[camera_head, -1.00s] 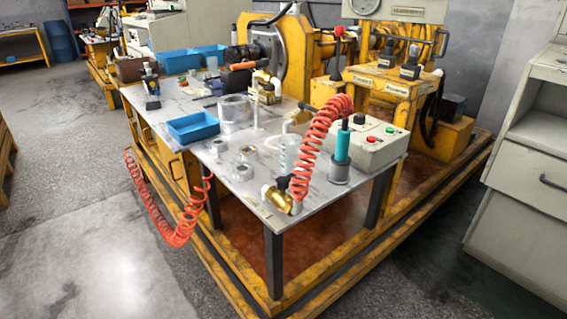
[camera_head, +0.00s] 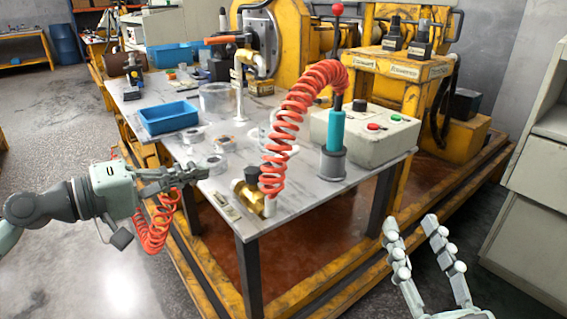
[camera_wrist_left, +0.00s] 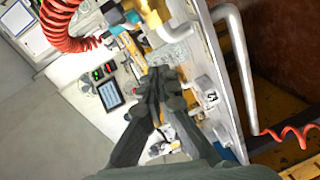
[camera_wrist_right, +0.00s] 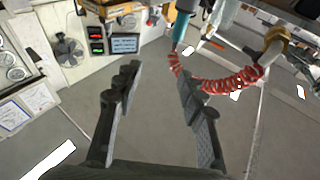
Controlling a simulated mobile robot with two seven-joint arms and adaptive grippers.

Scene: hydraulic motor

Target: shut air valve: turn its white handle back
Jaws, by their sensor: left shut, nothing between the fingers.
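The brass air valve (camera_head: 247,196) sits at the near corner of the metal table, with a black knob (camera_head: 252,174) on it. A small white part (camera_head: 269,207) shows at its right side, below the red coiled hose (camera_head: 292,115); I cannot tell how the handle is turned. My left gripper (camera_head: 203,172) is shut and empty, left of the valve and apart from it, near the table's left edge. Its shut fingers also show in the left wrist view (camera_wrist_left: 158,82). My right gripper (camera_head: 411,222) is open and empty, right of the table; the right wrist view shows its spread fingers (camera_wrist_right: 158,75).
Metal rings (camera_head: 224,143) lie on the table near my left gripper. A blue tray (camera_head: 168,117) stands behind them. A turquoise-handled tool (camera_head: 335,131) stands in a grey holder right of the valve, before a control box (camera_head: 378,128). Another red hose hangs at the table's left side.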

